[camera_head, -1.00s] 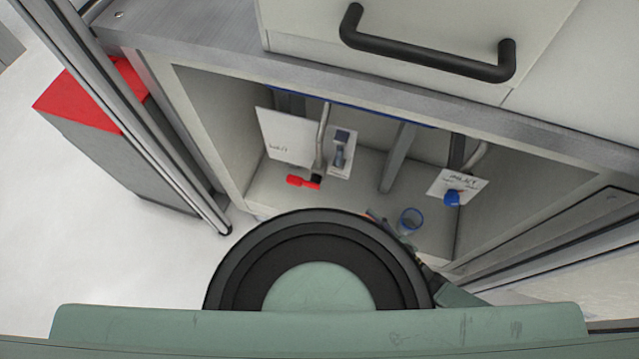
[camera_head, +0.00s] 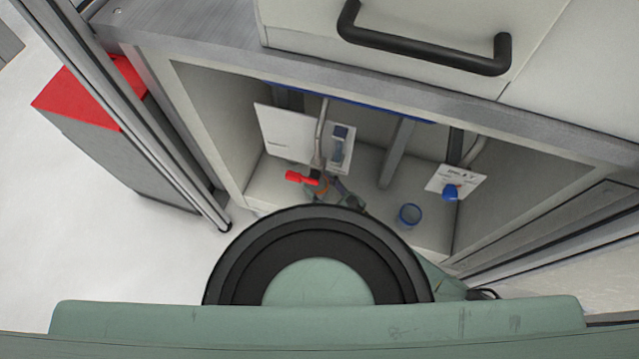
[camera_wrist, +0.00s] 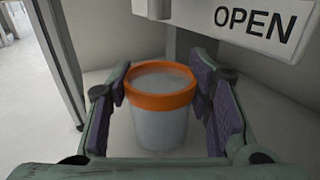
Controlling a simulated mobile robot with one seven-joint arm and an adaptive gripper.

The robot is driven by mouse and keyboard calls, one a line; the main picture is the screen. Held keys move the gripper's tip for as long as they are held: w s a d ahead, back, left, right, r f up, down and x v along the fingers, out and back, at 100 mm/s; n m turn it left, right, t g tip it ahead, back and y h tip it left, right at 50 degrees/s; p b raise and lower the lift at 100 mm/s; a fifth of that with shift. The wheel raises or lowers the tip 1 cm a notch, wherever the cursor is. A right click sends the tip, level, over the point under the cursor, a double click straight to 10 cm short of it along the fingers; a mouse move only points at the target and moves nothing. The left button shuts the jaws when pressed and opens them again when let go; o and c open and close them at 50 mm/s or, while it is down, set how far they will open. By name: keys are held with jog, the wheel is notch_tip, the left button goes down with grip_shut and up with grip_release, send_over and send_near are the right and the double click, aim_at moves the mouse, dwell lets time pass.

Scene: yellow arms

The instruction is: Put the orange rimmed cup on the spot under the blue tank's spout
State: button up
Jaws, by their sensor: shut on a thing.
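The orange rimmed cup (camera_wrist: 160,125) is upright between the two purple pads of my gripper (camera_wrist: 165,105) in the wrist view, its pale body showing below the orange rim. My gripper is shut on it. In the head view my gripper (camera_head: 338,190) is in the low cabinet, beside the red tap (camera_head: 301,177); only a bit of orange (camera_head: 322,186) shows there. The blue tap (camera_head: 450,192) is to the right, below a white sign. I cannot tell whether the cup touches the cabinet floor. No tank body is clearly visible.
A blue rimmed cup (camera_head: 410,214) stands on the cabinet floor between my gripper and the blue tap. A grey upright (camera_head: 397,155) divides the back. The OPEN sign (camera_wrist: 255,20) is close above the held cup. A drawer handle (camera_head: 425,52) juts out above.

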jog(key=shift+f, duration=0.25)
jog(key=shift+f, duration=0.2)
jog(key=o, duration=1.1)
jog(key=shift+r, duration=0.25)
jog(key=b+v, duration=0.1)
jog(key=v, duration=1.1)
